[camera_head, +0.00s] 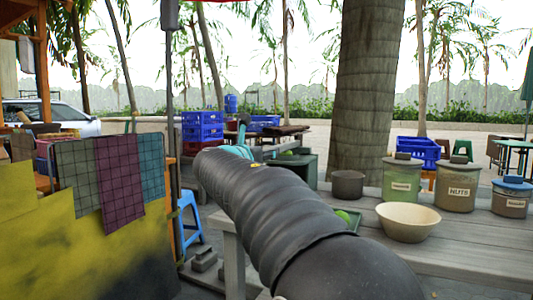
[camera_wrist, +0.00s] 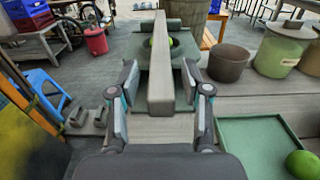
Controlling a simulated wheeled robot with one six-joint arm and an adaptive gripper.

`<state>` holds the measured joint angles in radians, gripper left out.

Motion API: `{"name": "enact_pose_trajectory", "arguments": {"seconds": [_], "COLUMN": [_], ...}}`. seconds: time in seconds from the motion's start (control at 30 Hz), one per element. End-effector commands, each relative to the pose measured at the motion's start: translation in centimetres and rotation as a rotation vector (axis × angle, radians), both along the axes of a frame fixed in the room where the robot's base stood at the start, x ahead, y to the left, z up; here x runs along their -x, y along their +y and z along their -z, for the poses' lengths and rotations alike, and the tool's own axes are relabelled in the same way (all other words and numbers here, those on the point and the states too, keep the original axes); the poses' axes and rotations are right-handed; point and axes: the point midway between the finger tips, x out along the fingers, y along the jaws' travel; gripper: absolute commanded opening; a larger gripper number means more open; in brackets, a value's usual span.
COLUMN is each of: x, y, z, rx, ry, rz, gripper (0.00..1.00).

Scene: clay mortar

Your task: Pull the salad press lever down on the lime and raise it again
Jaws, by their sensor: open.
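The press lever (camera_wrist: 161,62) is a long, pale grey-brown bar in the wrist view. It runs from the press toward me, its near end between my fingers in the picture. My gripper (camera_wrist: 160,92) is open, with one finger on each side of the lever; I cannot tell whether either touches it. The dark green press (camera_wrist: 140,70) stands behind, partly covered by the lever. A bit of green lime (camera_wrist: 148,43) shows in it beside the bar. In the head view my arm hides most of the lever, and the press (camera_head: 302,170) shows past it.
A green tray (camera_wrist: 240,130) with a loose lime (camera_wrist: 302,165) is at the right. A dark pot (camera_wrist: 229,63) and jars (camera_wrist: 279,55) stand beyond it on the wooden counter. A cream bowl (camera_head: 408,220) is on the counter. A blue stool (camera_wrist: 45,88) is at left.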

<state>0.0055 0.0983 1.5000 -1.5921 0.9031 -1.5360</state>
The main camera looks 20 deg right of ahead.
Motion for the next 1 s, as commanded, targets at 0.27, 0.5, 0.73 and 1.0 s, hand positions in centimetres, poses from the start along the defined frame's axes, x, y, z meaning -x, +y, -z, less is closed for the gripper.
{"name": "enact_pose_trajectory", "arguments": {"seconds": [0.27, 0.5, 0.73, 1.0], "x": [-0.60, -0.59, -0.60, -0.24], "y": [-0.75, -0.74, -0.71, -0.89], "z": [-0.04, -0.02, -0.02, -0.47], "rx": [0.000, 0.000, 0.000, -0.006], "ry": [0.000, 0.000, 0.000, 0.004], "rz": [-0.001, -0.001, -0.001, 0.000], "gripper": [0.48, 0.30, 0.00, 0.00]}}
